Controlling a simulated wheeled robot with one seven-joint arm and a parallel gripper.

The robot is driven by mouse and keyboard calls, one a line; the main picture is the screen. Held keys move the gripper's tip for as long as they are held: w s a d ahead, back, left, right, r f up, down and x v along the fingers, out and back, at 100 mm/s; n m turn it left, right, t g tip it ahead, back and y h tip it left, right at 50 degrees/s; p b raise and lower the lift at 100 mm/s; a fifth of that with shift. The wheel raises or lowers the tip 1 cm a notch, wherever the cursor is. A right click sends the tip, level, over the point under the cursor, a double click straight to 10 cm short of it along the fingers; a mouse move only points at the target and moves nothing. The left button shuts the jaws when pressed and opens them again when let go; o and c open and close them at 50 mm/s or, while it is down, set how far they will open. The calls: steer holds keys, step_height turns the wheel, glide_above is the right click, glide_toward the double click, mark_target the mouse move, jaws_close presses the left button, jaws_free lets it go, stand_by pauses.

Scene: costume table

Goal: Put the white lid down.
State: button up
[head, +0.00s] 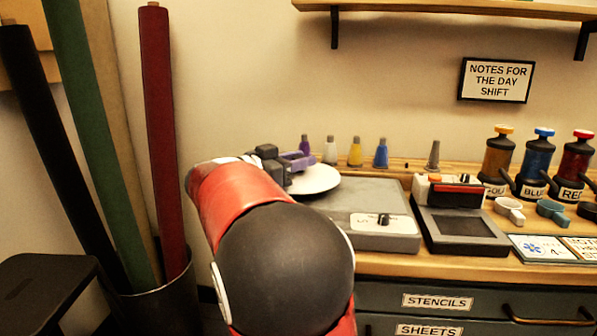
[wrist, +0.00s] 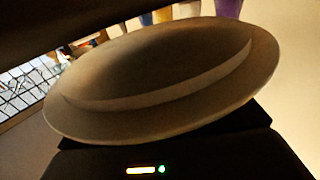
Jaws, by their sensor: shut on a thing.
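The white lid (head: 318,180) is a round, shallow disc beside my gripper (head: 292,162) in the head view. My gripper is shut on it, though the fingers' hold on it is partly hidden. The lid shows above the back left of a flat grey box (head: 385,238) with a dial on its front. I cannot tell whether it touches anything below. In the wrist view the lid (wrist: 150,80) fills most of the picture, tilted, with a raised inner ring. My red and black arm hides the left end of the counter.
Small cone-topped bottles (head: 356,152) stand along the back. A black tray device (head: 460,228) is right of the grey box. Pump bottles (head: 536,160), small cups (head: 510,210) and cards (head: 545,248) fill the right. Tall fabric rolls (head: 160,140) stand in a bin at left.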

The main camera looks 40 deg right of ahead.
steer(key=shift+f, duration=0.95)
steer(key=shift+f, duration=0.15)
steer(key=o, duration=1.1)
steer(key=shift+a, duration=0.15)
steer(key=a, duration=1.1)
steer(key=shift+w+a, duration=0.35)
steer(key=shift+w, duration=0.1)
